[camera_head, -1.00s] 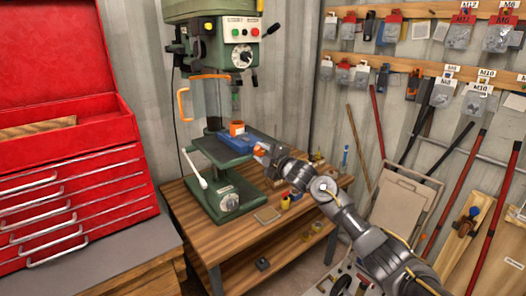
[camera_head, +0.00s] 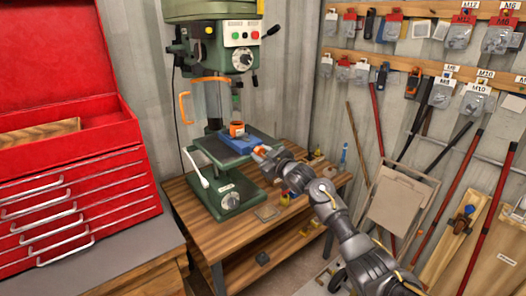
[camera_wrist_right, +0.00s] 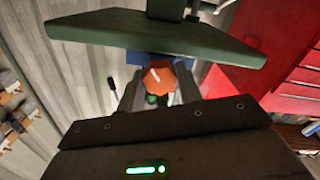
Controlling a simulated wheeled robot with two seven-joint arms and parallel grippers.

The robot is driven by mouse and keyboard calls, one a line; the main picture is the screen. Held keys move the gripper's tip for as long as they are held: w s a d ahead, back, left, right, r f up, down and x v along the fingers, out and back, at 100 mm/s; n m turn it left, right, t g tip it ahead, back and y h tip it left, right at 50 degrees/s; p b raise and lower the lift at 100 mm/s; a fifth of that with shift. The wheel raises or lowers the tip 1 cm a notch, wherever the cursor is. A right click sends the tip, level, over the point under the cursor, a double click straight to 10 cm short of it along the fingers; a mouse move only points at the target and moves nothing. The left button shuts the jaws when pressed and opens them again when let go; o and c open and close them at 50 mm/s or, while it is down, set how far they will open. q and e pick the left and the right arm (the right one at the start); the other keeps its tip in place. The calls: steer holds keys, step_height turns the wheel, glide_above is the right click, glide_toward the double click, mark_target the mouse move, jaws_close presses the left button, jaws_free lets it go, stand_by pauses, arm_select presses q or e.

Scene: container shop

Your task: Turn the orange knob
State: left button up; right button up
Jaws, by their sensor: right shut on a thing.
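The orange knob (camera_wrist_right: 157,74) is a faceted piece with a white pointer line, on the end of a blue vise (camera_head: 239,142). The vise sits on the green drill press table (camera_head: 216,152). My right gripper (camera_wrist_right: 158,84) has one finger on each side of the knob and is shut on it. In the head view the right gripper (camera_head: 267,153) reaches the vise end from the right, and the knob (camera_head: 261,149) shows only partly. A separate orange piece (camera_head: 237,129) sits on the vise under the drill. My left gripper is out of view.
The green drill press (camera_head: 233,55) stands on a wooden workbench (camera_head: 245,240). An orange-framed guard (camera_head: 184,105) and a white-handled lever (camera_head: 193,165) are on its left. A red tool chest (camera_head: 75,180) stands at left. Tools hang on the right wall.

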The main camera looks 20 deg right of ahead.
steer(key=shift+m, duration=0.6)
steer(key=o, duration=1)
steer(key=b+v, duration=0.2)
steer(key=v, duration=0.8)
steer(key=shift+s+d, duration=0.15)
steer(key=shift+s, duration=0.2)
